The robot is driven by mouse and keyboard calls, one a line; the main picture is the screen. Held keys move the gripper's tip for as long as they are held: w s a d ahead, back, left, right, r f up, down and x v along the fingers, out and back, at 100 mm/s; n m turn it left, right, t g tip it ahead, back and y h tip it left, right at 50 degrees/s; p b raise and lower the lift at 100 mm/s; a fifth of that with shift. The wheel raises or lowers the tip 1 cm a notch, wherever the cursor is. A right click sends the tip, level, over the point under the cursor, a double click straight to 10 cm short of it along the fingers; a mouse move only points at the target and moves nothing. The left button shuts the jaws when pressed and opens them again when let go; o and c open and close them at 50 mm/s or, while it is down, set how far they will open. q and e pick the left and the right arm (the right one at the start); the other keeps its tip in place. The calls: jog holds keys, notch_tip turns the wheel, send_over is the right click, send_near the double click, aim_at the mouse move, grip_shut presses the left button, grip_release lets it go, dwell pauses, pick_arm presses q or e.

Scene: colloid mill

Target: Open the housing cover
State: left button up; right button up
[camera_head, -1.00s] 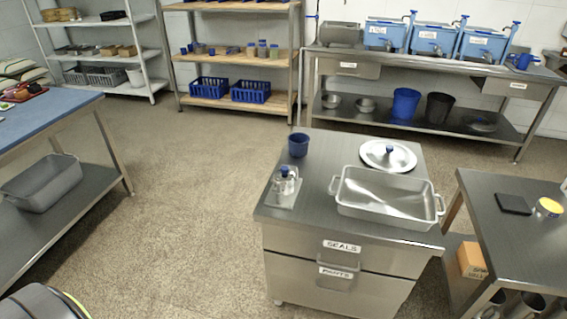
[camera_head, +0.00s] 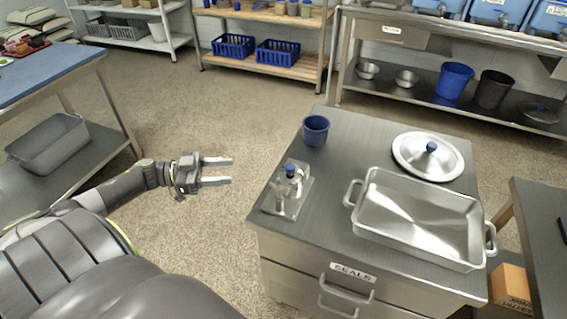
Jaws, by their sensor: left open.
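A small metal housing (camera_head: 289,187) with a blue knob on top stands on a square metal plate at the left edge of the steel cabinet top. Its cover appears closed; the detail is too small to be sure. My left gripper (camera_head: 231,171) is open and empty. It points right, left of the housing and apart from it, with the floor behind it. My right gripper is not in view.
The steel cabinet (camera_head: 335,190) also bears a blue cup (camera_head: 316,130), a round metal lid (camera_head: 412,163) with a blue knob and an empty metal tray (camera_head: 417,222). A blue-topped table (camera_head: 45,65) stands at left. Open floor lies between.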

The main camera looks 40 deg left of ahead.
aim_at(281, 173)
pick_arm(q)
jog(key=p+x, duration=0.1)
jog(key=x, duration=1.4)
jog(key=shift+w+d+p, duration=0.1)
jog(key=shift+w+p, duration=0.15)
jog(key=shift+p, duration=0.1)
grip_shut()
